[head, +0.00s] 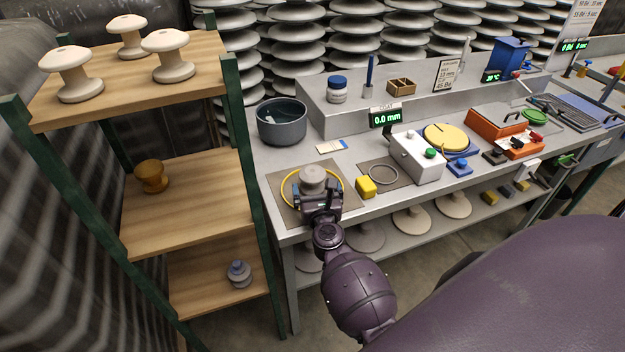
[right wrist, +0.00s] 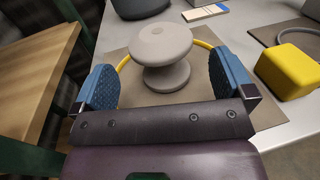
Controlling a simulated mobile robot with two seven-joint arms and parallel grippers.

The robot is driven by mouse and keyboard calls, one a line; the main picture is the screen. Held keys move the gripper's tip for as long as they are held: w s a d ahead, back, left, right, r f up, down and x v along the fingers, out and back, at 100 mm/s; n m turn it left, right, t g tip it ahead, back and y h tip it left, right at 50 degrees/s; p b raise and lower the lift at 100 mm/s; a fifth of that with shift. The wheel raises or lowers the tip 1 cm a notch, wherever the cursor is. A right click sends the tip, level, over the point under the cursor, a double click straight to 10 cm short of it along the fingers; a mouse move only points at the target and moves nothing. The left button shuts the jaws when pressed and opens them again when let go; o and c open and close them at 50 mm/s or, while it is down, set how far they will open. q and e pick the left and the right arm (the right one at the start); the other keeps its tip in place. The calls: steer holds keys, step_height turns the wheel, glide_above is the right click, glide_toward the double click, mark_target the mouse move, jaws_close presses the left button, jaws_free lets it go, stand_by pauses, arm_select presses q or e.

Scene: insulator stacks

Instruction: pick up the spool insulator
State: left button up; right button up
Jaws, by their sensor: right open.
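A grey spool insulator (head: 313,178) stands upright on a mat at the near left corner of the workbench, with a yellow ring (head: 290,187) lying around it. In the right wrist view the spool insulator (right wrist: 163,52) has a wide round top, a narrow waist and a wide foot. My right gripper (head: 318,198) is on the near side of it. Its two blue finger pads (right wrist: 165,85) are spread apart, one to each side of the spool, with nothing between them touching it that I can see. My left gripper is not in view.
A yellow block (head: 366,187) sits right of the mat, near a grey ring (head: 384,174). A dark bowl (head: 283,124) stands behind. A wooden shelf (head: 205,85) at the left holds several white spools (head: 173,56), a brown one (head: 151,176) and a grey-blue one (head: 238,273).

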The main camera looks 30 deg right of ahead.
mark_target(312, 174)
steer(key=shift+x, duration=2.8)
steer(key=shift+c, duration=0.3)
steer(key=c, duration=1)
steer(key=shift+c, duration=0.2)
steer(key=shift+r, duration=0.1)
